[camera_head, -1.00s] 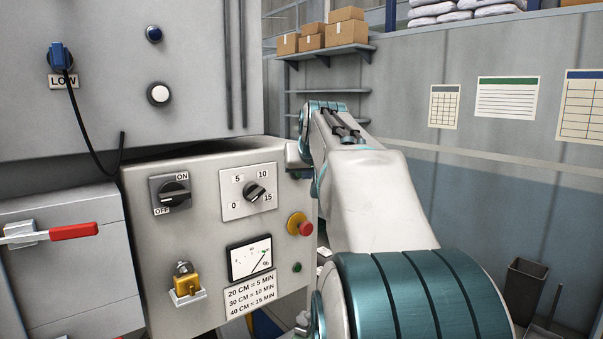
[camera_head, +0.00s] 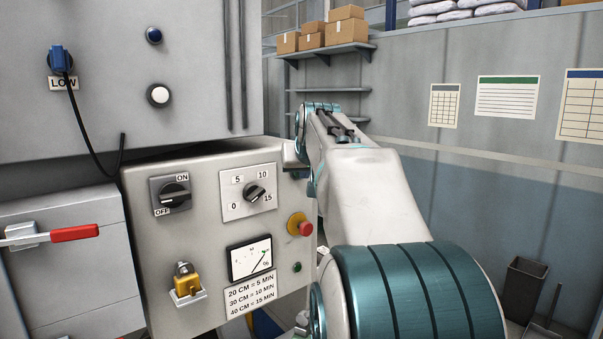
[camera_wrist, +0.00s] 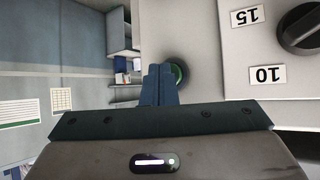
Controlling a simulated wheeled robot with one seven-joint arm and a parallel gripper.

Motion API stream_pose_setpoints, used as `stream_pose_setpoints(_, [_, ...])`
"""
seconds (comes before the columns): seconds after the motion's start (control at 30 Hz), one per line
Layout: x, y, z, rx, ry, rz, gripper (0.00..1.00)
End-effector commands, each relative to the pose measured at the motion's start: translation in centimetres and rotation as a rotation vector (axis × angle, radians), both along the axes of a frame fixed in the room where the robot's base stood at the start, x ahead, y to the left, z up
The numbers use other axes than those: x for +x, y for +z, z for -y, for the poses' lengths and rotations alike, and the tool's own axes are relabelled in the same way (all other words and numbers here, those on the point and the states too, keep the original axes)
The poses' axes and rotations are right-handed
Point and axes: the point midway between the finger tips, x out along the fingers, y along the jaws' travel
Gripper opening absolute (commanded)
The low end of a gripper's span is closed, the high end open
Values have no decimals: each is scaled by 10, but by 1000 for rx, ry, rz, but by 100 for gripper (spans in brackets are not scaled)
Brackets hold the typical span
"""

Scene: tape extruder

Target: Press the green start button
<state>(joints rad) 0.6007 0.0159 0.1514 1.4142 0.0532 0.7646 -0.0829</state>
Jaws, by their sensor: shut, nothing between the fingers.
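The green button (camera_wrist: 181,73) shows in the wrist view as a green, dark-rimmed round, partly covered by my fingers. It sits on the grey control panel (camera_head: 215,210), beside the dial's 10 label. My gripper (camera_wrist: 160,70) is shut and empty, with its fingertips in front of the button's edge; I cannot tell whether they touch it. In the head view my gripper (camera_head: 291,154) is at the panel's upper right edge and the button there is hidden. A smaller dark green round (camera_head: 297,267) is low on the panel's right side.
A red mushroom button (camera_head: 306,228) on a yellow base is below my gripper. The timer dial (camera_head: 254,192), an ON/OFF switch (camera_head: 174,192), a gauge (camera_head: 250,259) and a yellow padlock (camera_head: 186,282) are also on the panel. A shelf with boxes (camera_head: 346,27) stands behind.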

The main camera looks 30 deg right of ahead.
Motion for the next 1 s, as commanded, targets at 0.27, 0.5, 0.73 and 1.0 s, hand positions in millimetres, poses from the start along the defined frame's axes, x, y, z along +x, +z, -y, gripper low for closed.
stream_pose_setpoints(0.27, [0, 0, 0, 0, 1, 1, 0])
stream_pose_setpoints(0.5, [-10, -2, 1, -1, 0, 2, 0])
stream_pose_setpoints(0.73, [-19, -1, 2, -1, 1, 0, 0])
stream_pose_setpoints(1.0, [-20, -1, 3, 0, 0, 0, 0])
